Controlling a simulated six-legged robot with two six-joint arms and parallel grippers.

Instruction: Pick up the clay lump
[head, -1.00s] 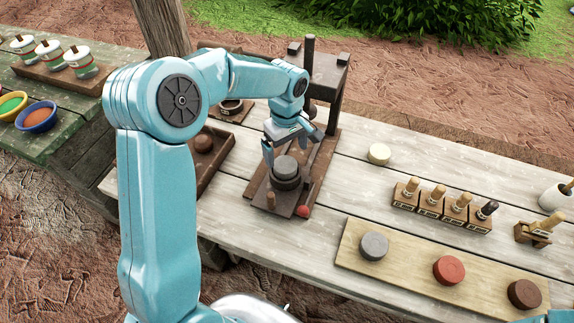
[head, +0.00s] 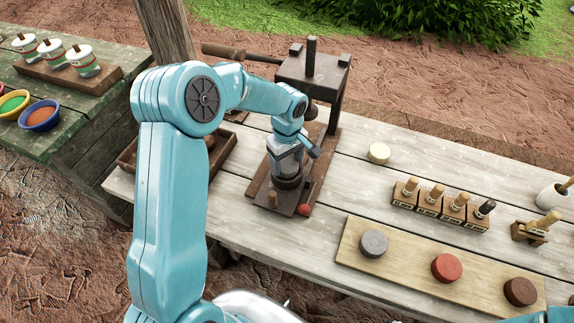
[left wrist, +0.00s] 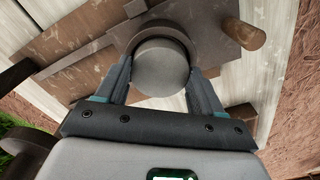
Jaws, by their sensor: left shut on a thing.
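The grey clay lump (left wrist: 161,66) is a smooth round disc in the left wrist view, sitting in the dark round mould (left wrist: 135,38) of the wooden press. My left gripper (head: 287,172) points down over the press base in the head view. Its two fingers (left wrist: 162,82) close on opposite sides of the lump. In the head view the gripper hides most of the lump, and the dark mould (head: 287,183) shows just below it. My right gripper is out of view.
The press frame (head: 312,70) stands close behind my left gripper. On the right lie a board (head: 408,268) with grey, red and brown discs, a stamp rack (head: 440,208) and a pale disc (head: 379,153). A wooden tray (head: 222,150) is at the left.

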